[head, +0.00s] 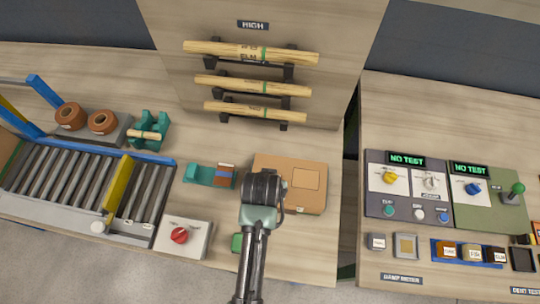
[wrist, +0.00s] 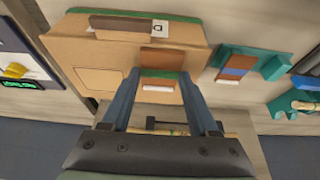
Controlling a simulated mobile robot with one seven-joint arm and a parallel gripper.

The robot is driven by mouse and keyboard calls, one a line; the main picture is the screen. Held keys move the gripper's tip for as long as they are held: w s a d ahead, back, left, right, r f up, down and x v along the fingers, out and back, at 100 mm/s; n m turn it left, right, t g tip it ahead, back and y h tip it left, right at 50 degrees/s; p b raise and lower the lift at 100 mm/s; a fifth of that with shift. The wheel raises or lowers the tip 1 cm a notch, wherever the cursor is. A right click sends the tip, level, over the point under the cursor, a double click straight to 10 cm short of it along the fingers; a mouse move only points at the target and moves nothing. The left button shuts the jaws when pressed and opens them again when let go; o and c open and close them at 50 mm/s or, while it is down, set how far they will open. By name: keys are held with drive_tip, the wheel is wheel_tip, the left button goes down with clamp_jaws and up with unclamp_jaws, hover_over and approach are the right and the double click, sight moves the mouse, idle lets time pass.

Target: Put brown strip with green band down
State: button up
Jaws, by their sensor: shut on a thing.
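My gripper (head: 262,190) is above the cardboard box (head: 310,197) on the bench in the head view. In the wrist view its two fingers (wrist: 162,78) are shut on the brown strip with green band (wrist: 161,57). The strip's brown end, green band and a white part below show between the fingertips, with the cardboard box (wrist: 65,50) behind it. In the head view the strip is hidden by my gripper. Whether the strip touches the box I cannot tell.
A teal holder (head: 200,174) with a brown and blue strip (head: 225,176) stands left of the box. A red-knob box (head: 183,237) and roller conveyor (head: 60,180) stand left. Rods rest on the rear rack (head: 287,73).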

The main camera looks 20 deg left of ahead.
drive_tip(key=shift+f, duration=0.15)
drive_tip(key=o, duration=1.3)
drive_tip(key=shift+r, duration=0.25)
drive_tip(key=v, duration=1.2)
